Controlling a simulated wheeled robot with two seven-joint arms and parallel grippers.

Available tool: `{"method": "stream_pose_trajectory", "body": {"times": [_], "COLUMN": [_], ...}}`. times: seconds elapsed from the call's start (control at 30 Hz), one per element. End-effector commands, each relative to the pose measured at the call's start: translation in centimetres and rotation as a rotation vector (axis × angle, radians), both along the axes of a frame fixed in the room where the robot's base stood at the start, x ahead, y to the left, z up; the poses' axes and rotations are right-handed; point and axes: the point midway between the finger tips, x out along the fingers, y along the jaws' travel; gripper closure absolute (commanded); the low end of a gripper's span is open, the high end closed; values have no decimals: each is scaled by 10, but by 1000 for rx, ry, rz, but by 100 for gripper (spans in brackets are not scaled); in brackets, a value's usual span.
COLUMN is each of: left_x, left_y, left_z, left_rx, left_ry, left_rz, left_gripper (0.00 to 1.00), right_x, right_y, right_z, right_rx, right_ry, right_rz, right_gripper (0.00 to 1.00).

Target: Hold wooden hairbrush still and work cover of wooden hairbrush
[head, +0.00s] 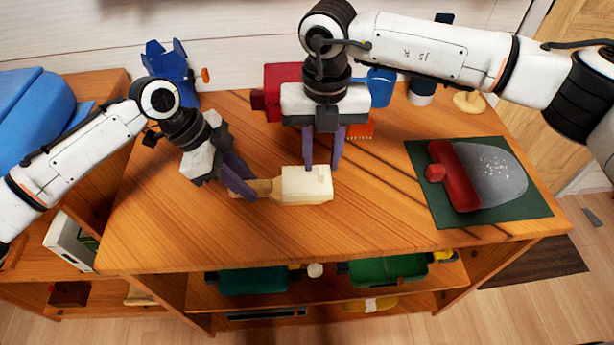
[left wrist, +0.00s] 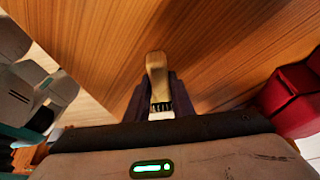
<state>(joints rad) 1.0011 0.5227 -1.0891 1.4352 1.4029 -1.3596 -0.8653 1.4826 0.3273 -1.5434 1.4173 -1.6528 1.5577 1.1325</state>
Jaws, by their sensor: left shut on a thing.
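The wooden hairbrush lies near the middle of the table, with its tan handle (head: 262,187) to the left. A pale, block-shaped cover (head: 306,186) encloses its head at the right. My left gripper (head: 246,190) is shut on the handle. In the left wrist view, the tan brush part (left wrist: 156,68) sits between the dark fingers, with dark bristle-like lines and a pale patch below it. My right gripper (head: 322,166) points down at the back edge of the cover. Its fingers are apart, and I see nothing clearly clamped between them; whether they touch the cover is unclear.
A red-handled scraper-like tool (head: 455,178) lies on a green mat (head: 527,208) at the right. A red object (head: 279,78), a blue cup (head: 381,84) and a blue holder (head: 167,62) stand at the back. The table front (head: 240,240) is clear.

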Motion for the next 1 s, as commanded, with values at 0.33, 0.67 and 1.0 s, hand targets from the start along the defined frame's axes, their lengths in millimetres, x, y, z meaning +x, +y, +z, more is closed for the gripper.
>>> {"method": "stream_pose_trajectory", "body": {"times": [0.33, 0.67, 1.0], "left_x": [0, 0, 0], "left_y": [0, 0, 0], "left_z": [0, 0, 0], "left_rx": [-1, -1, 0], "left_ry": [0, 0, 0], "left_rz": [0, 0, 0], "left_gripper": [98, 98, 98], "right_x": [0, 0, 0], "right_y": [0, 0, -1], "right_z": [-29, -30, -30], "right_rx": [0, 0, 0], "right_ry": [0, -1, -1], "right_rz": [1, 1, 1], "right_gripper": [72, 74, 100]}}
